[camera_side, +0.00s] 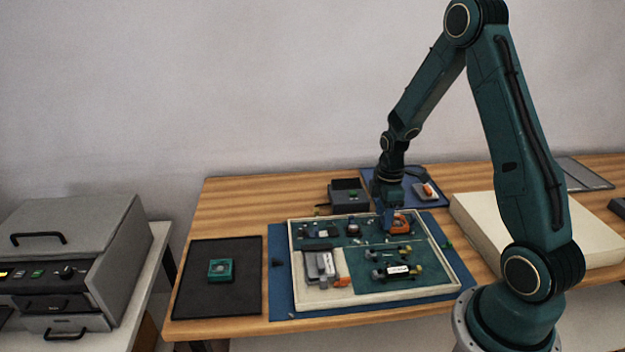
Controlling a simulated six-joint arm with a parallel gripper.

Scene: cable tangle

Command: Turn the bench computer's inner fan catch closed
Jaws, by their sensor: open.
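The bench computer is an open, pale-rimmed tray (297,285) with a green board (430,277) inside, lying on a blue mat (281,300). My gripper (388,222) is open and points down over the back right of the board, close beside an orange part (402,223). Whether it touches that part is too small to tell. I cannot make out the inner fan catch; the gripper may hide it. A teal square part with a round centre, like a fan (221,270), lies on a black mat (192,297) at the left.
A grey block with an orange end (322,268) sits at the tray's front left. A dark box (348,195) and a second blue mat (432,201) lie behind. A large cream slab (480,232) stands to the right. A grey machine (75,250) is at far left.

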